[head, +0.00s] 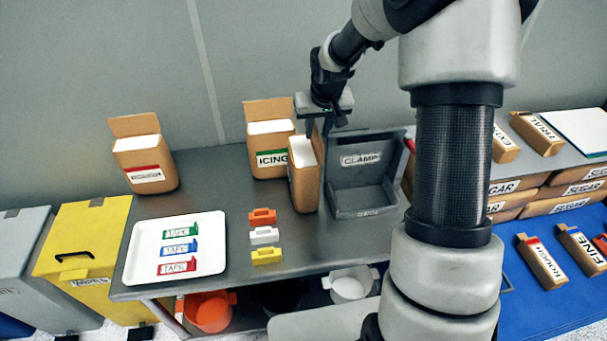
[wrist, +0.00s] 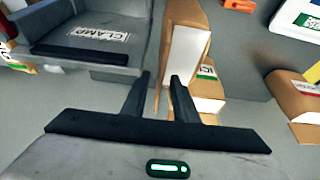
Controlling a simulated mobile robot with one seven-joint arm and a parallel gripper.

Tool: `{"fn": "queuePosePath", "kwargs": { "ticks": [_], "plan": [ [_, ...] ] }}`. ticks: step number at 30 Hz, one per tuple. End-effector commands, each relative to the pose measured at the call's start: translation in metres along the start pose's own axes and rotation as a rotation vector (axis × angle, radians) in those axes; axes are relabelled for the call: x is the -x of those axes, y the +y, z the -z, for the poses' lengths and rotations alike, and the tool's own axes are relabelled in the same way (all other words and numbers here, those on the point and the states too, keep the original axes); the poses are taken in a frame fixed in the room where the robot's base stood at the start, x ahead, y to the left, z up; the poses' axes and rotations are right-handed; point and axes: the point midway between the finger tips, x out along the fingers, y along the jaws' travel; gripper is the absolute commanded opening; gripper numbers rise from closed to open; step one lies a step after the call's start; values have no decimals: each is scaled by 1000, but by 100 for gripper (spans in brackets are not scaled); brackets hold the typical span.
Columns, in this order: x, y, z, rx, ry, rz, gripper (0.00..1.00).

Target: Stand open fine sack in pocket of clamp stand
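An open brown sack (head: 305,181) with white powder at its top stands upright just left of the clamp stand. Its label is not visible, so I cannot read whether it is the fine one. The grey clamp stand (head: 362,173), marked CLAMP, has an empty pocket; it also shows in the wrist view (wrist: 95,40). My gripper (head: 319,133) points down at the sack's raised back flap. In the wrist view the fingers (wrist: 160,80) straddle the flap's brown edge (wrist: 166,65). I cannot tell whether they press on it or whether the sack's base touches the table.
An ICING sack (head: 270,148) stands close behind; a red-labelled sack (head: 146,160) stands farther left. A white tray (head: 140,262) holds coloured tags, with orange, white and yellow blocks (head: 264,236) beside it. Stacked sugar sacks (head: 565,190) lie right. The table's front middle is clear.

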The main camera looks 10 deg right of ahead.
Motion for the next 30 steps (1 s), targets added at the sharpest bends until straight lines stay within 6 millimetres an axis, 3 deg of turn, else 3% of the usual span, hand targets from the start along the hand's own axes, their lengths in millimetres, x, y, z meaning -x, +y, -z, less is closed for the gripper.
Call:
{"fn": "queuePosePath", "kwargs": {
  "ticks": [28, 30],
  "plan": [
    [-4, 0, -2, 0, 0, 0, 27],
    [-4, 0, -2, 0, 0, 0, 16]
  ]
}}
